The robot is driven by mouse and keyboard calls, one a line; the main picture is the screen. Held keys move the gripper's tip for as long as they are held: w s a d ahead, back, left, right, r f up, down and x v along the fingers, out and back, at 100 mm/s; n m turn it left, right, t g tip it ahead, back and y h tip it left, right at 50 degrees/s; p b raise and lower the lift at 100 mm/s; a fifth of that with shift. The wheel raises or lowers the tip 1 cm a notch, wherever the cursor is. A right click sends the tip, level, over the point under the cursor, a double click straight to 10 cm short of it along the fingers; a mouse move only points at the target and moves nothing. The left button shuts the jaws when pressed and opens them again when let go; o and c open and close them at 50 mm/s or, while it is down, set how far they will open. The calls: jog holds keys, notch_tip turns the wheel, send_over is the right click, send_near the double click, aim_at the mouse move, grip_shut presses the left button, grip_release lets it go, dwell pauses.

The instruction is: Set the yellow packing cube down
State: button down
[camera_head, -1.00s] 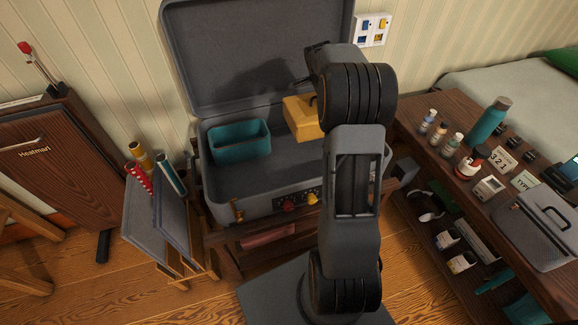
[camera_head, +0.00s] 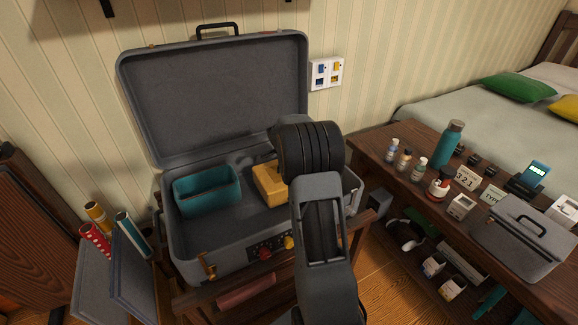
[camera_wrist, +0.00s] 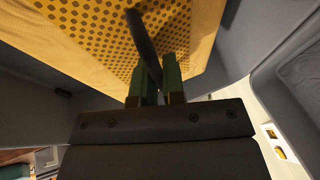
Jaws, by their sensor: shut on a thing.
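The yellow packing cube (camera_head: 268,184) is inside the open grey suitcase (camera_head: 225,262), right of the teal bin, low near the suitcase floor. I cannot tell whether it touches the floor. In the wrist view, the cube (camera_wrist: 80,40) fills the top, showing a dotted face and a dark handle strap. My gripper (camera_wrist: 155,80) has its green-tipped fingers shut on that strap. In the head view, my arm hides the gripper and the cube's right side.
A teal bin (camera_head: 207,190) sits in the suitcase's left part. The lid (camera_head: 215,100) stands open behind. A dark wooden table (camera_head: 400,180) with bottles and a grey case (camera_head: 520,235) is at the right. Rolled tubes (camera_head: 97,215) stand at the left.

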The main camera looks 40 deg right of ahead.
jog(key=shift+f, duration=0.3)
jog(key=c, duration=1.2)
grip_release()
jog(key=shift+a+r, duration=0.1)
jog(key=shift+r, duration=0.45)
jog(key=p+v, duration=0.3)
jog(key=v, duration=0.8)
jog(key=s+a+r+n+y, duration=0.2)
jog(key=s+a+r+n, duration=0.1)
jog(key=s+a+n, duration=0.9)
jog(key=s+a+f+n+y, duration=0.2)
jog(key=s+a+n, duration=0.6)
jog(key=s+a, duration=0.2)
jog(key=shift+a+f, duration=0.15)
jog(key=shift+a, duration=0.3)
